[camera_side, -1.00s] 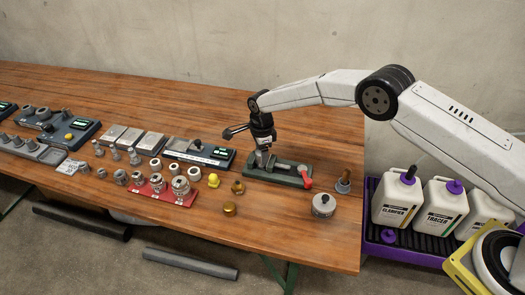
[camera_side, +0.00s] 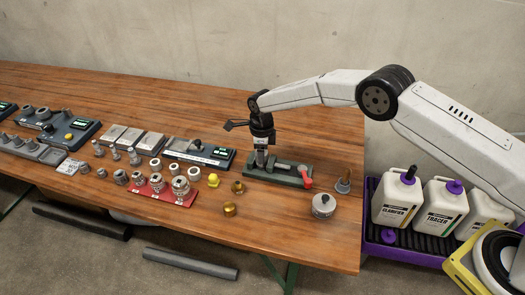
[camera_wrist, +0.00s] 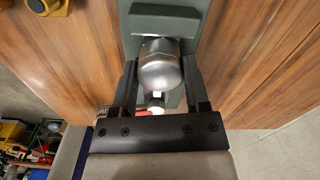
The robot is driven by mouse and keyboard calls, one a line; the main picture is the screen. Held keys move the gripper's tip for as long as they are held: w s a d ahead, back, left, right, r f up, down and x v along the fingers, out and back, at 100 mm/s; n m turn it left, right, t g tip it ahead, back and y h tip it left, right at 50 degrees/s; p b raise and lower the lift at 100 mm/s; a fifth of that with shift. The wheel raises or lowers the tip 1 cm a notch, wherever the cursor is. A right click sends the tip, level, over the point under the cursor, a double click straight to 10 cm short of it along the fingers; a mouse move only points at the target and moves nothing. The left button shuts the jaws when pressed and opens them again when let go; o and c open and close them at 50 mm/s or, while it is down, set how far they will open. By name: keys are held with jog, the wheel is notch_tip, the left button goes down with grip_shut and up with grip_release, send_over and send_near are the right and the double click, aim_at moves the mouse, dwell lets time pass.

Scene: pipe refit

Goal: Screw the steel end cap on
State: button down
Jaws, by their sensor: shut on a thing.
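The steel end cap (camera_wrist: 159,62) is a shiny rounded piece between the two dark fingers of my gripper (camera_wrist: 160,72) in the wrist view. My gripper is shut on its sides. Cap and fingers are over the green fixture (camera_wrist: 150,22). In the side view my gripper (camera_side: 261,160) points straight down at the left end of the green fixture (camera_side: 285,179), which has a red handle (camera_side: 306,176) at its right. The cap is too small and covered there to make out. The pipe end and the thread under the cap are hidden.
Brass pieces (camera_side: 230,209) and a yellow piece (camera_side: 213,180) stand left of the fixture. A red tray (camera_side: 158,196) holds steel fittings. A round metal piece (camera_side: 323,206) and a brown-handled tool (camera_side: 343,181) stand to the right. The front table is mostly clear.

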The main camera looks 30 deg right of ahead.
jog(key=shift+f+m, duration=0.15)
jog(key=shift+m, duration=2.65)
jog(key=shift+c, duration=1.4)
grip_release()
jog(key=shift+n, duration=0.3)
jog(key=n, duration=0.3)
jog(key=shift+n, duration=1.2)
